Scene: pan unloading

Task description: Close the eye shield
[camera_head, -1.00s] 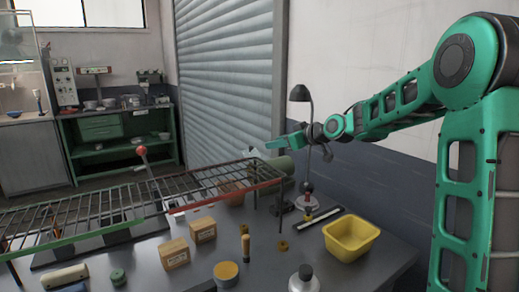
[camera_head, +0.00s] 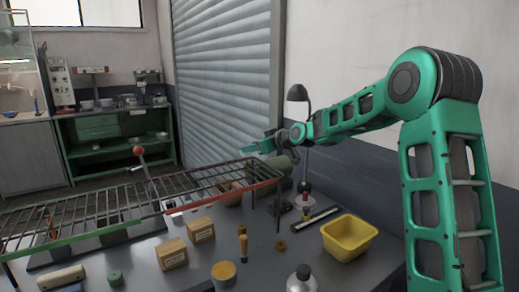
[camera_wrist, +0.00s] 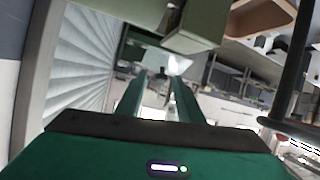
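My gripper (camera_head: 255,147) reaches over the far right end of the rack, beside a grey-green machine (camera_head: 281,165) that seems to be a bench grinder. In the wrist view my gripper (camera_wrist: 160,80) has its two green fingers apart, with nothing clearly held between them. A pale, see-through plate (camera_wrist: 178,65), likely the eye shield, shows just past the fingertips, below a green housing (camera_wrist: 200,22). I cannot tell whether a finger touches it. In the head view my gripper and arm hide the shield.
A black lamp (camera_head: 298,94) stands near my forearm. A yellow bin (camera_head: 349,238), two cartons (camera_head: 172,254) and a bottle (camera_head: 301,280) are on the bench.

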